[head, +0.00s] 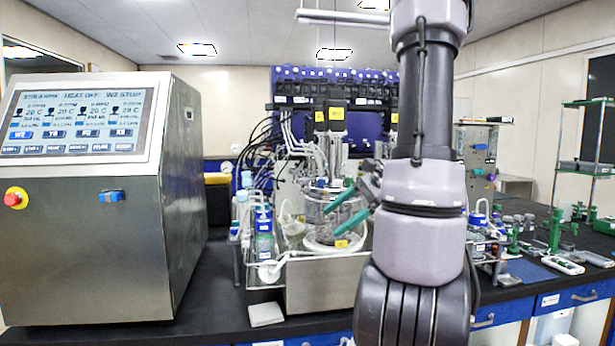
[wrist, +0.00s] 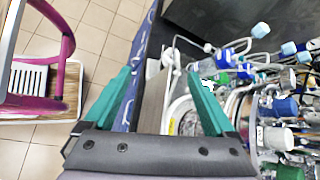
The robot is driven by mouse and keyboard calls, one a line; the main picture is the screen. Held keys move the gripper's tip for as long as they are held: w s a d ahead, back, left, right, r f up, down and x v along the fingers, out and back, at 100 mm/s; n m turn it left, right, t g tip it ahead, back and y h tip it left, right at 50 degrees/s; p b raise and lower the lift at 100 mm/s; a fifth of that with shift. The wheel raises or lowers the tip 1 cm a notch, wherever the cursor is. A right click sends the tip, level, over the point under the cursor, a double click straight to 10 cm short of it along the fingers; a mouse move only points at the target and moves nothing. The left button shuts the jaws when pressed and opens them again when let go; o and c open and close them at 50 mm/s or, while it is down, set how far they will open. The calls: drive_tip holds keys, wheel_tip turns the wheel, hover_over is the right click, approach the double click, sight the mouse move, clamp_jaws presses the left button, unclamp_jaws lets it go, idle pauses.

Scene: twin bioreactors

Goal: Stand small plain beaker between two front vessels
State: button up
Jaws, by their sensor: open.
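My gripper (head: 331,221) is open, its green fingers pointing left in front of a glass vessel (head: 314,214) in the head view. In the wrist view, my gripper (wrist: 160,74) shows its two fingers spread apart with nothing held between them. The glass vessel stands on a raised metal-fronted station and has metal fittings and tubing on top. My arm covers the area to its right, so I cannot make out a second front vessel. I cannot pick out the small plain beaker in either view.
A steel control cabinet (head: 90,230) with a screen stands at the left. Blue-capped bottles (head: 264,245) flank the vessel. A flat white item (head: 265,314) lies on the black bench. Green stands (head: 555,232) and small items crowd the right.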

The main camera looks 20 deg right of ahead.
drive_tip(key=s+a+r+n+t+h, duration=0.2)
drive_tip(key=s+a+r+n+h, duration=0.5)
drive_tip(key=s+a+r+n, duration=0.3)
drive_tip(key=a+r+n, duration=0.2)
drive_tip(key=a+n, duration=0.1)
drive_tip(key=shift+r, duration=0.3)
drive_tip(key=shift+a, duration=0.1)
idle(0.5)
